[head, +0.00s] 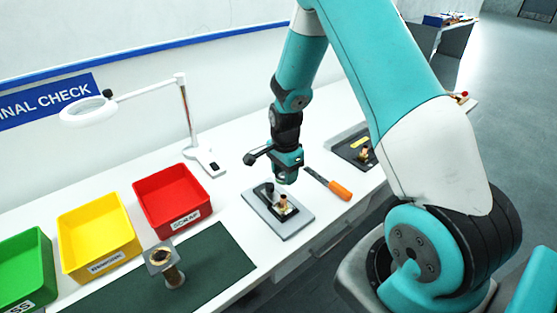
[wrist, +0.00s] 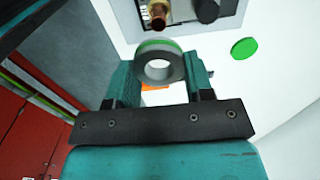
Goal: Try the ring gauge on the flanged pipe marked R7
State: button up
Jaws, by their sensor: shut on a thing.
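My gripper (head: 287,176) hangs above a small grey plate on the bench. In the wrist view my gripper (wrist: 160,76) is shut on the ring gauge (wrist: 160,50), a grey ring with a green band, its hole facing the camera. Beyond the ring, apart from it in the picture, is a brass-coloured fitting (wrist: 157,14) on the plate; it also shows in the head view (head: 284,206). I cannot read an R7 mark on any part.
The grey plate (head: 291,229) also carries a black cylinder. An orange-handled tool (head: 340,189) lies right of it. Red (head: 172,198), yellow (head: 97,238) and green (head: 28,266) bins and a magnifier lamp (head: 190,120) stand left. A dark tray (head: 346,148) lies behind. A green disc (wrist: 245,47) shows in the wrist view.

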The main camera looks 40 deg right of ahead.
aim_at(285, 196)
jog(key=shift+d+f, duration=0.1)
jog(key=shift+f, duration=0.15)
jog(key=shift+f+b, duration=2.25)
jog(key=shift+f, duration=0.45)
jog(key=shift+f+b, duration=1.45)
jog(key=shift+f, duration=0.4)
jog(key=shift+r, duration=0.3)
jog(key=shift+r+p, duration=1.35)
jog(key=shift+r, duration=0.15)
jog(key=shift+r+p, duration=2.2)
jog(key=shift+r, duration=0.8)
